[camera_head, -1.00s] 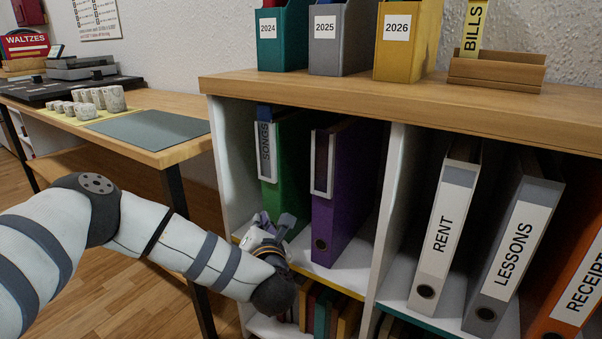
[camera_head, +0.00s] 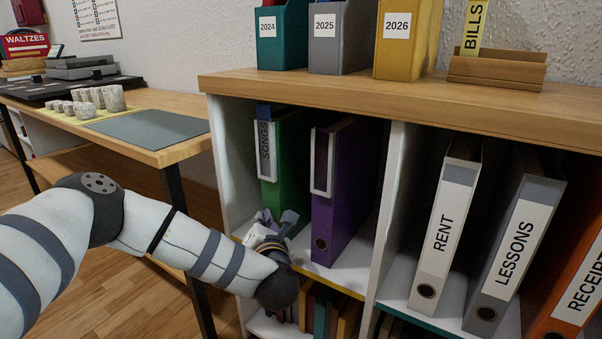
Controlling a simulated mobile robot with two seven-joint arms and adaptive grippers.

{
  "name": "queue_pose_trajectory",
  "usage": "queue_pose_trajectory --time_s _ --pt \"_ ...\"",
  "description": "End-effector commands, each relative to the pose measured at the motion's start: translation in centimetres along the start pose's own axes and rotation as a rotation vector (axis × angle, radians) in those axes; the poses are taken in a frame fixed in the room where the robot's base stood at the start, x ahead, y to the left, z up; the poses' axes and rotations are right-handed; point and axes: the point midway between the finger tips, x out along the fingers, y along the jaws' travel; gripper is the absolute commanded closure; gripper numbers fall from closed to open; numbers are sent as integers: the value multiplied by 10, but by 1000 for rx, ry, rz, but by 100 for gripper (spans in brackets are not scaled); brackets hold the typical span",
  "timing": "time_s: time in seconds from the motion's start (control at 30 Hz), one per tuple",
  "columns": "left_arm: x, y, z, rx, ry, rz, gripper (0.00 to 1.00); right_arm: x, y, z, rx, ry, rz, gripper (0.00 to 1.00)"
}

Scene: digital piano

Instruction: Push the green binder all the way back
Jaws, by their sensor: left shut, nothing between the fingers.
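The green binder (camera_head: 291,165) labelled SONGS stands upright in the left compartment of the bookcase, left of the purple binder (camera_head: 343,190). Its lower spine is hidden behind my left gripper (camera_head: 277,219). My left gripper is shut and empty, low at the front of the green binder; I cannot tell whether it touches. The green binder's spine looks about level with, or slightly behind, the purple one's. My right gripper is not in view.
The compartment has a white left wall (camera_head: 232,165) and a white divider (camera_head: 391,200). Binders RENT (camera_head: 441,235) and LESSONS (camera_head: 512,250) stand right of it. Magazine files stand on the wooden top (camera_head: 420,100). A desk (camera_head: 150,155) is at left.

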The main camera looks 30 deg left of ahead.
Motion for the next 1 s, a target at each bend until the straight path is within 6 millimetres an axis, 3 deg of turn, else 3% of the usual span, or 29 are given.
queue_pose_trajectory --time_s 1.0 --pt "5 -3 4 -1 -1 0 100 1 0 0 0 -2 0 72"
